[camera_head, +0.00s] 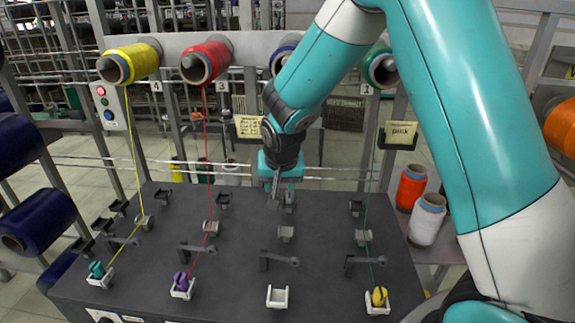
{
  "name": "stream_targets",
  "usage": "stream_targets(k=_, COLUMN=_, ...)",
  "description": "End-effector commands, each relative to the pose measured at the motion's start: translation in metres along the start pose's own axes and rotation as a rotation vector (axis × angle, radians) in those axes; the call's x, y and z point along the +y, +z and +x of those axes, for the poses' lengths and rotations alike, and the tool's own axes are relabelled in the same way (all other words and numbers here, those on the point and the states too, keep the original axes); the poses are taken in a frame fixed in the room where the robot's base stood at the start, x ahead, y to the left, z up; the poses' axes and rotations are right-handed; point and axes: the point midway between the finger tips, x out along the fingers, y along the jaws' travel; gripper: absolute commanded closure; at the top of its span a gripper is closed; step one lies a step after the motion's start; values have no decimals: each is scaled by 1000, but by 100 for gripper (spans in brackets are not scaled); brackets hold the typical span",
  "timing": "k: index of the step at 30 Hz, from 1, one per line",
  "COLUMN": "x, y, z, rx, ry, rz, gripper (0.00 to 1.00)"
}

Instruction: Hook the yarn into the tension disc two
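My gripper (275,197) points down over the dark machine top, just behind and slightly left of tension disc two (286,233), and looks apart from it. The fingers are small and seen edge-on, so I cannot tell whether they are open or shut. Tension disc two is a small grey fitting in the third lane from the left. The blue yarn spool (281,50) behind it is mostly hidden by my arm. I cannot make out any yarn from this spool, at the disc or at my gripper.
Yellow (130,64), red (205,62) and green (380,67) spools feed yarn down the other lanes to small bobbins. Lane two has a lever arm (280,259) and an empty white holder (278,298) in front. Orange (411,188) and white (427,220) spools stand at right.

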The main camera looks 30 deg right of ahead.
Motion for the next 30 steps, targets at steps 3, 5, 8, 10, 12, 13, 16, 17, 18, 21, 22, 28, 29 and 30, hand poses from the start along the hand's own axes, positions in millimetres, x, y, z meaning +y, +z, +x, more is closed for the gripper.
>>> stream_targets(k=3, x=16, y=-26, z=24, rx=66, ry=73, rz=88, gripper=55)
stream_targets(k=5, x=21, y=-32, z=32, rx=89, ry=92, rz=113, gripper=55)
stream_targets(k=8, x=26, y=-36, z=42, rx=106, ry=106, rz=132, gripper=55)
stream_targets(k=10, x=28, y=-37, z=48, rx=109, ry=108, rz=135, gripper=55)
stream_targets(k=12, x=29, y=-37, z=56, rx=108, ry=108, rz=135, gripper=55)
stream_targets(k=13, x=29, y=-37, z=60, rx=107, ry=108, rz=135, gripper=55)
stream_targets(k=16, x=31, y=-38, z=73, rx=107, ry=108, rz=135, gripper=55)
stream_targets(k=17, x=32, y=-38, z=78, rx=107, ry=108, rz=135, gripper=55)
stream_targets(k=18, x=32, y=-39, z=83, rx=106, ry=108, rz=135, gripper=55)
stream_targets(k=21, x=34, y=-40, z=96, rx=107, ry=107, rz=134, gripper=55)
stream_targets(k=22, x=34, y=-40, z=101, rx=107, ry=107, rz=135, gripper=55)
stream_targets(k=28, x=36, y=-43, z=120, rx=107, ry=107, rz=134, gripper=55)
stream_targets(k=29, x=37, y=-43, z=122, rx=106, ry=107, rz=134, gripper=55)
stream_targets(k=30, x=37, y=-44, z=124, rx=106, ry=107, rz=133, gripper=55)
